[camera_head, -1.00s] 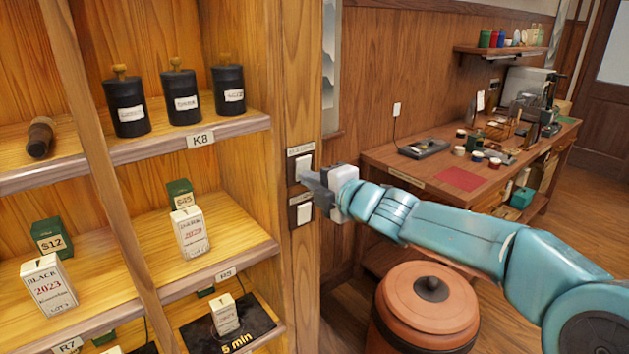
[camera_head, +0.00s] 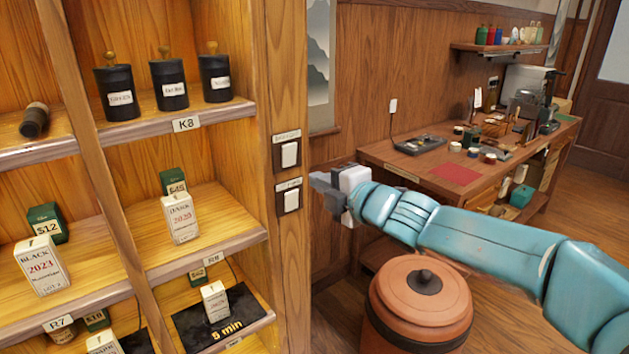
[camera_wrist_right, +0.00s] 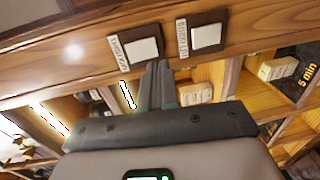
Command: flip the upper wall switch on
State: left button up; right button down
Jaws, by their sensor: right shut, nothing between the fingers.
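Two white rocker switches on dark plates sit one above the other on the wooden post at the shelf's right edge. The upper switch (camera_head: 289,154) has a label above it, as does the lower switch (camera_head: 291,200). Which way each rocker is tilted is too small to tell. My right gripper (camera_head: 321,182) is shut and empty, just right of the post and apart from both switches. In the right wrist view the shut fingers (camera_wrist_right: 155,85) point toward the plates; the upper switch (camera_wrist_right: 143,48) appears left, the lower switch (camera_wrist_right: 206,36) right. My left gripper is out of view.
The shelf (camera_head: 170,141) left of the post holds black canisters (camera_head: 168,86) and small boxes (camera_head: 180,219). A lidded brown barrel (camera_head: 421,305) stands below my right arm. A wooden desk (camera_head: 405,169) with tools is behind.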

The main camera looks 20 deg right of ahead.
jog(key=s+d+f, duration=0.1)
jog(key=s+d, duration=0.1)
jog(key=s, duration=0.5)
jog(key=w+a+f+m+g, duration=0.1)
jog(key=w+f+g, duration=0.1)
jog(key=f, duration=0.6)
jog(key=w+a+f+g, duration=0.1)
jog(key=f+g, duration=0.1)
jog(key=f, duration=0.7)
jog(key=s+a+f+m+g, duration=0.2)
jog(key=s+f+m, duration=0.1)
jog(key=f, duration=0.7)
jog(key=s+a+f+m+g, duration=0.2)
jog(key=s+a+f+m, duration=0.1)
jog(key=f, duration=0.7)
jog(key=s+a+f+m+g, duration=0.1)
jog(key=s+f+m+g, duration=0.2)
jog(key=s+f+m, duration=0.5)
jog(key=s+a+f+m+g+h, duration=0.1)
jog(key=s+f+m+g, duration=0.3)
jog(key=s+f+m, duration=0.4)
jog(key=s+m, duration=0.1)
jog(key=s, duration=0.6)
jog(key=shift+a+f+h+b, duration=0.2)
jog(key=shift+f+h+b, duration=0.1)
jog(key=shift+f+b, duration=0.05)
